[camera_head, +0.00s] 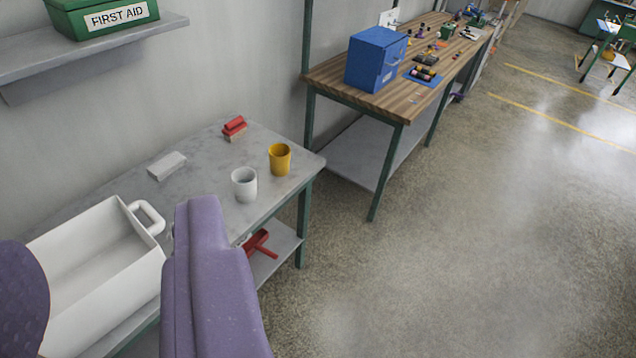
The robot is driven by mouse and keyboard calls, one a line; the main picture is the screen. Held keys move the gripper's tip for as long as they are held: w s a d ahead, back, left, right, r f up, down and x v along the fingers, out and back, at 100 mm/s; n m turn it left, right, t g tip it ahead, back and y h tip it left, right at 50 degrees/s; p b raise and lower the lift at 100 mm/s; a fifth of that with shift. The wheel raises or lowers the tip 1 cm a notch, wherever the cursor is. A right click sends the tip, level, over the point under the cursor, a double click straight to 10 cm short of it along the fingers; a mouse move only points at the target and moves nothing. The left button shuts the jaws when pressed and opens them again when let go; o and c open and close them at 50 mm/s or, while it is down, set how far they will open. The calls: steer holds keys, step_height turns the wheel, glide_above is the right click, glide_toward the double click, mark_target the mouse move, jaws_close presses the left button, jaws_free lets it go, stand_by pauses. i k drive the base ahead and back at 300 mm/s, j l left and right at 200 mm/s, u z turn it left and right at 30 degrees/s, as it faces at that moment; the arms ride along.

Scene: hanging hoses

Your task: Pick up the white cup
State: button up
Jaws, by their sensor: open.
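The white cup (244,184) stands upright on the grey table, near its front right edge, with its open top facing up. Nothing touches it except the tabletop. My gripper (110,235) shows as two purple parts at the lower left, one partly cut off by the picture's left edge. They are wide apart, open and empty. The right part lies to the left of and below the cup in the picture, and does not cover it.
A yellow cup (280,159) stands just right of the white cup. A white handled bin (140,245), a pale block (167,165) and red blocks (234,127) share the grey table (205,150). A wooden workbench (335,76) stands behind.

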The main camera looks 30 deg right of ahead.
mark_target(244, 179)
steer(key=z, duration=0.2)
steer(key=i+l+z, duration=0.1)
steer(key=i, duration=0.6)
steer(key=i+l+z, duration=0.1)
steer(key=i+l, duration=0.15)
steer(key=i, duration=0.5)
steer(key=i+l+z, duration=0.15)
steer(key=i, duration=0.6)
